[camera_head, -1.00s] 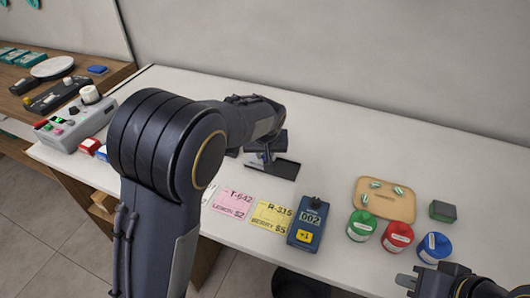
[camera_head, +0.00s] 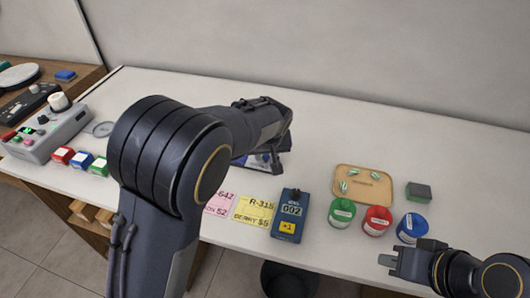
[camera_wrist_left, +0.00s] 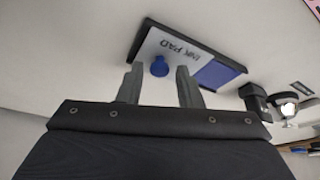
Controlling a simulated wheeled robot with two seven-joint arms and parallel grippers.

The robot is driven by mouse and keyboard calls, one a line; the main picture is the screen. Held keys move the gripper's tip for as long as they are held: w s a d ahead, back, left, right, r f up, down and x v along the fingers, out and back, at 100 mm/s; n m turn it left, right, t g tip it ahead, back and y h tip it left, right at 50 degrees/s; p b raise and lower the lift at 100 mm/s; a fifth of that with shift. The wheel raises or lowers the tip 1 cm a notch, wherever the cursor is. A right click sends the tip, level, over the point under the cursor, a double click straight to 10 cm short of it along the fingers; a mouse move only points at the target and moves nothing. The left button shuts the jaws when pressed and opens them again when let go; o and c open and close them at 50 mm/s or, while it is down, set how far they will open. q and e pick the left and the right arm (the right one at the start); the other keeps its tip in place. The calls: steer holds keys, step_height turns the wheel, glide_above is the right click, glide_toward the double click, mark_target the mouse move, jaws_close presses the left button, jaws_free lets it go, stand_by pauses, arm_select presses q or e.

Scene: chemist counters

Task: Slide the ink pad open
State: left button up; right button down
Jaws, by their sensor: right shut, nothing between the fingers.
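The lid has a round blue knob (camera_wrist_left: 160,67). A blue inked surface (camera_wrist_left: 217,75) shows uncovered beside the lid. In the head view the ink pad (camera_head: 260,160) is partly hidden by my left arm. My left gripper (camera_wrist_left: 160,76) is open, its fingers on either side of the knob with gaps visible. My right gripper (camera_head: 388,261) is shut and empty at the lower right, over the counter's front edge.
Dark stamps (camera_wrist_left: 255,102) stand beside the pad. In front are paper cards (camera_head: 253,209) and a blue counter device (camera_head: 290,215). To the right are a wooden tray (camera_head: 362,195), colored jars (camera_head: 377,220) and a dark block (camera_head: 418,192). The back of the counter is clear.

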arm_select(q)
steer(key=shift+o, duration=0.7)
steer(key=v, duration=0.7)
steer(key=shift+r, duration=0.35)
steer(key=shift+s, duration=0.15)
steer(key=s+a+g+h, duration=0.1)
steer(key=s+a+h, duration=0.2)
steer(key=s+a, duration=0.45)
steer(key=s+a+t, duration=0.1)
steer(key=s+a, duration=0.3)
steer(key=s, duration=0.6)
steer(key=s+a+t+h, duration=0.1)
steer(key=s+a, duration=0.4)
steer(key=s, duration=0.5)
steer(key=shift+s+m+h, duration=0.3)
steer(key=shift+s+m, duration=0.05)
steer(key=shift+m, duration=0.05)
